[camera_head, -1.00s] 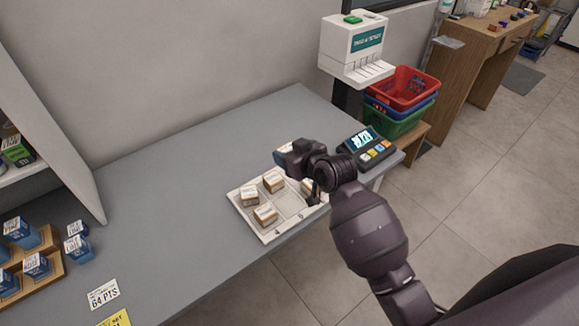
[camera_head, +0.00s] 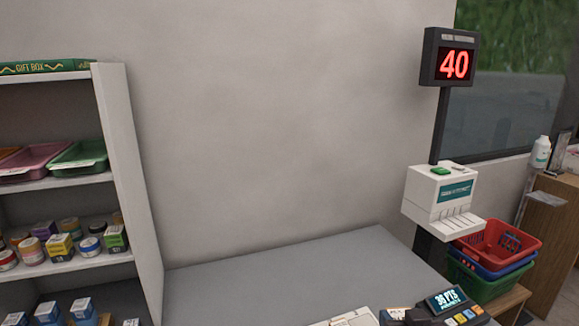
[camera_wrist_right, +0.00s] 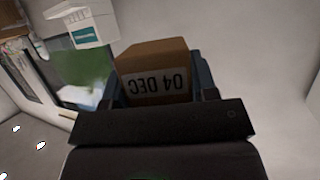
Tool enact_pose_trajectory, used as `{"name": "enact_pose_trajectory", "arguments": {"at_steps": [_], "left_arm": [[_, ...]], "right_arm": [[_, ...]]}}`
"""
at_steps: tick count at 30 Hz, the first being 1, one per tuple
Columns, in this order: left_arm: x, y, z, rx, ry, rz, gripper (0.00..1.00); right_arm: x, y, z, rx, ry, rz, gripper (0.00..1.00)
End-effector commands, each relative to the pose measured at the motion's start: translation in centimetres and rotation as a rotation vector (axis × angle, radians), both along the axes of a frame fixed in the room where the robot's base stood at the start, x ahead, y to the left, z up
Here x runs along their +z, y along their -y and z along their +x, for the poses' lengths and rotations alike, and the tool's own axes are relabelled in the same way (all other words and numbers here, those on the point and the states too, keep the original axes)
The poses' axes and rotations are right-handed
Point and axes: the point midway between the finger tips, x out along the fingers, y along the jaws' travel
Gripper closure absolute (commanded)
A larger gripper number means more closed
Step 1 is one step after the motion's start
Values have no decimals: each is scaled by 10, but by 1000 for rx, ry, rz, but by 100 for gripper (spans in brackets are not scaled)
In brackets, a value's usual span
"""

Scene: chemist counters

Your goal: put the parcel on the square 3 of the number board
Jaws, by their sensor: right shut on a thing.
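The parcel (camera_wrist_right: 153,75) is a small brown box with a printed date label, which reads upside down in the right wrist view. My right gripper (camera_wrist_right: 157,88) is shut on it, with a blue-grey finger along each side. In the head view only dark parts and a bit of a box show at the bottom edge, and I cannot tell how the parcel sits there. A pale tray (camera_head: 350,318) is cut off at the bottom of the head view. No numbered squares can be read. My left gripper is not in view.
A keypad device (camera_head: 448,304) with a lit screen stands at the counter's right end. A white dispenser (camera_head: 440,196), a red "40" display (camera_head: 455,63) and stacked baskets (camera_head: 494,250) are beyond it. Shelves (camera_head: 125,170) stand left. The grey counter (camera_head: 290,285) between is bare.

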Motion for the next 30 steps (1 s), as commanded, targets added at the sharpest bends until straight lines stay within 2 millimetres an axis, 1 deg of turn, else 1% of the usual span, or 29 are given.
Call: {"name": "enact_pose_trajectory", "arguments": {"at_steps": [1,3,7,25,28,30], "left_arm": [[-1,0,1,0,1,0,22],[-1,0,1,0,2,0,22],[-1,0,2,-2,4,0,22],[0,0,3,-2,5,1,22],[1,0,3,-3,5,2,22],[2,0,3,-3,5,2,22]], "right_arm": [[-6,0,-4,-4,-4,1,76],[-11,0,-6,-5,-1,-1,76],[-14,1,-8,-5,0,-5,76],[-14,1,-7,-5,0,-1,76],[-10,0,-5,-3,3,-1,76],[-3,-1,-2,1,4,-2,76]]}}
